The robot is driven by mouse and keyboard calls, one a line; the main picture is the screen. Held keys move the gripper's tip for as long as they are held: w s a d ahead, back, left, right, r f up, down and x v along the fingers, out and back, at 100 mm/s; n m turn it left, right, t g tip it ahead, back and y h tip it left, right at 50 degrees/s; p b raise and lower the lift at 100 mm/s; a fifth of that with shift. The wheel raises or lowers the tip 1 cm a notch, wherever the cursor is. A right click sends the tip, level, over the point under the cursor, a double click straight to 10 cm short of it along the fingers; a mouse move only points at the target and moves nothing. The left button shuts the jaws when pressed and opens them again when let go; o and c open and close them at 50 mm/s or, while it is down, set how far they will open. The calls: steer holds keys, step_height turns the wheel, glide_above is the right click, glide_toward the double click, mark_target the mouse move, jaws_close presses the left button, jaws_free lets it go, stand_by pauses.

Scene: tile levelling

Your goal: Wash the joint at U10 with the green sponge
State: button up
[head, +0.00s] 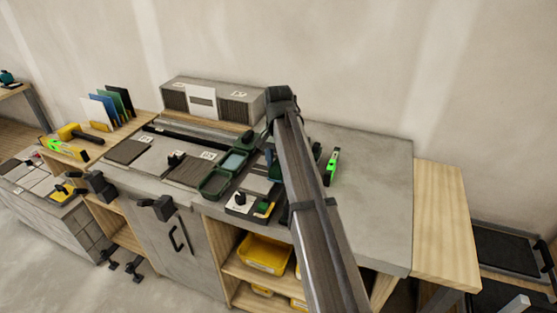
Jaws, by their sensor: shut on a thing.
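My arm crosses the picture from the bottom to the back of the grey bench. Its link covers part of the worktop, and I cannot make out my gripper or what it holds. A small green and yellow block (264,208) lies at the front of the bench beside my arm. I cannot tell if it is the green sponge. The white number cards, such as the one on the dark ribbed panel (208,155), are too small to read surely. I cannot pick out the joint at U10.
Two dark green trays (213,183) stand left of my arm. A white tile with a black knob (239,203) sits in front. A bright green level (332,166) stands right of my arm. The bench top (375,195) is clear further right. Yellow bins (265,253) sit below.

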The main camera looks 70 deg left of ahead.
steer(key=shift+s+a, duration=0.1)
steer(key=shift+a, duration=0.05)
steer(key=shift+s+a, duration=0.7)
steer(key=shift+s, duration=0.05)
steer(key=shift+a, duration=0.1)
steer(key=shift+s+a, duration=0.65)
steer(key=shift+s, duration=0.15)
steer(key=shift+a, duration=0.1)
steer(key=shift+s+a, duration=0.7)
steer(key=shift+s, duration=0.05)
steer(key=shift+a, duration=0.1)
steer(key=shift+s+a, duration=0.65)
steer(key=shift+s, duration=0.1)
